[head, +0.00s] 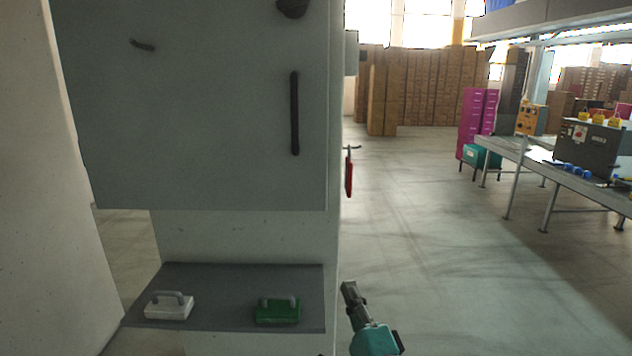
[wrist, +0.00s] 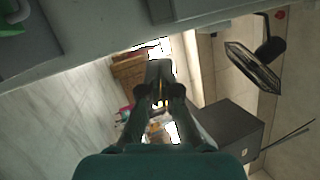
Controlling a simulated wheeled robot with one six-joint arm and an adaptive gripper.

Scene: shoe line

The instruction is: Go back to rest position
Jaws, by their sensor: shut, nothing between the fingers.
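My gripper (head: 349,288) shows at the bottom of the head view, just right of the grey shelf (head: 225,322), with its teal body below the dark fingers. In the wrist view my gripper (wrist: 160,68) points away with its fingers together and nothing held between them. It is apart from the shelf and the things on it. The rest of the arm is mostly out of view.
A white handled block (head: 168,311) and a green handled block (head: 277,315) sit on the shelf. A grey cabinet (head: 210,110) with a black handle (head: 295,113) hangs above. The floor to the right is open, up to a long table (head: 548,172).

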